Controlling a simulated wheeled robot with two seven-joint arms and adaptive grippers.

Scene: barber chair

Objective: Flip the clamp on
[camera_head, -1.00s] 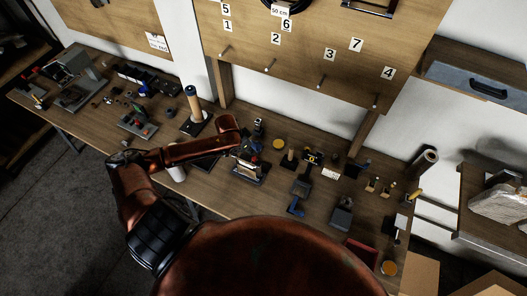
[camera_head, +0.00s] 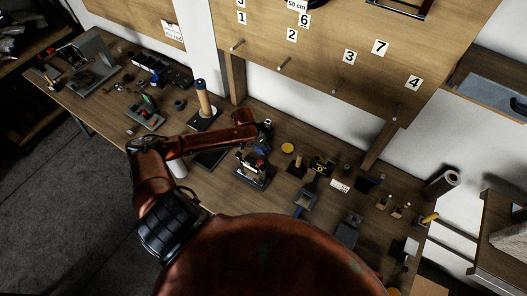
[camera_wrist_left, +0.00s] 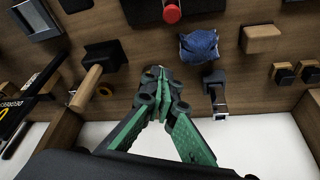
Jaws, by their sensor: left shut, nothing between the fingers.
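A clamp-like device with a red part (camera_head: 260,163) stands on the workbench near its front middle. I take it for the clamp; its lever position is too small to tell. In the left wrist view a red knob (camera_wrist_left: 172,13) on a dark base is cut off by the top edge. My left gripper (camera_head: 264,146) hangs just behind the device in the head view. In the wrist view its green fingers (camera_wrist_left: 163,82) come together at the tips with nothing between them, apart from the knob. My right gripper is out of view.
On the workbench (camera_head: 226,190), a wooden-handled piece (camera_wrist_left: 88,84) and a blue cloth-like lump (camera_wrist_left: 198,46) flank the fingers. A tall wooden cylinder (camera_head: 202,98) stands to the left. Several small tools crowd the right side. A pegboard (camera_head: 330,45) rises behind.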

